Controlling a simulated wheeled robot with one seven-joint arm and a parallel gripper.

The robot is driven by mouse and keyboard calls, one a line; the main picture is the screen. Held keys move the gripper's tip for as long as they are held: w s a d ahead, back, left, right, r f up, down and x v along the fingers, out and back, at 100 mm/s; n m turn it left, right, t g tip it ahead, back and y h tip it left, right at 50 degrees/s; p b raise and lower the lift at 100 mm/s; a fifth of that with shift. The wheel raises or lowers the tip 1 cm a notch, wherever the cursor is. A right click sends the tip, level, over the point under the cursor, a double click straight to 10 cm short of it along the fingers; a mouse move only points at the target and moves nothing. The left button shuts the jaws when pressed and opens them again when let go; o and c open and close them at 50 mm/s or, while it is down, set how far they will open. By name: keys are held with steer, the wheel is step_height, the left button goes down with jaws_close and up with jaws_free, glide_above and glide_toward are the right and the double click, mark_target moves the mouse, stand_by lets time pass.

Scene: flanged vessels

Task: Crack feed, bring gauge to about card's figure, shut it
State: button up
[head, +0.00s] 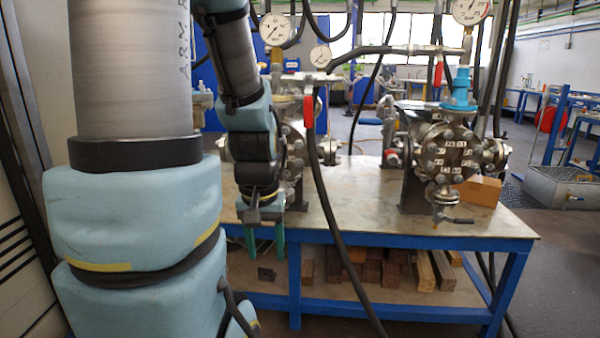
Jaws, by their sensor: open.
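My gripper (266,240) hangs fingers-down in front of the bench's front edge, its two green fingers apart with nothing between them. A flanged vessel (293,150) stands behind my arm, partly hidden by it. Another flanged vessel (450,155) with small white labels stands at the right. Round white gauges stand above: one at upper left (275,28), a smaller one beside it (320,56), and one at top right (470,10). Their readings are too small to tell. A red lever handle (309,110) points down near the left vessel. I cannot tell which valve is the feed, and I make out no card.
The steel bench top (365,215) is clear between the vessels. A black hose (335,235) hangs in front of the bench. A small lever valve (450,215) juts out below the right vessel, near a wooden block (480,190). More wood lies on the lower shelf (350,303).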

step_height(320, 180, up, 9)
steer(key=p, duration=0.7)
steer(key=shift+p, duration=0.3)
